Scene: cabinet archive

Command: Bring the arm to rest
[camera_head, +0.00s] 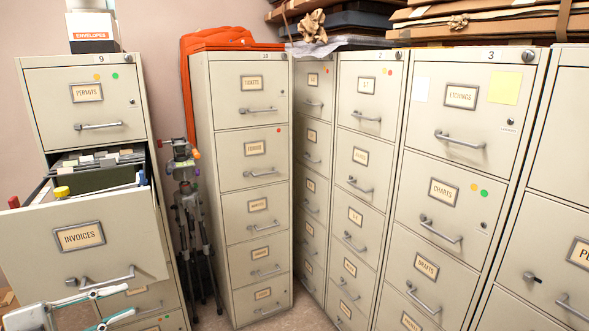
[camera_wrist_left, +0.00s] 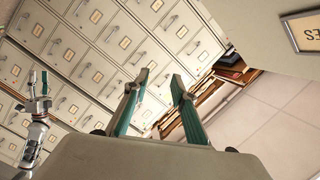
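My left gripper (camera_head: 128,298) is at the lower left of the head view, in front of the pulled-out INVOICES drawer (camera_head: 120,212) and close to its bar handle (camera_head: 105,284). Its two teal-padded fingers are apart with nothing between them. In the left wrist view, the open fingers (camera_wrist_left: 163,82) point toward cabinet fronts, with a clear gap. My right gripper (camera_wrist_left: 38,85) shows small at the left of the left wrist view, away from the cabinets. Its fingers look apart and nothing shows between them. It is not in the head view.
Cabinet 9 (camera_head: 52,112) has its INVOICES drawer out, with files and a yellow-capped item (camera_head: 61,191) inside. A folded tripod (camera_head: 190,212) stands beside it. Closed cabinets (camera_head: 240,159) line the middle and right. Boxes and folders (camera_head: 480,23) lie on top.

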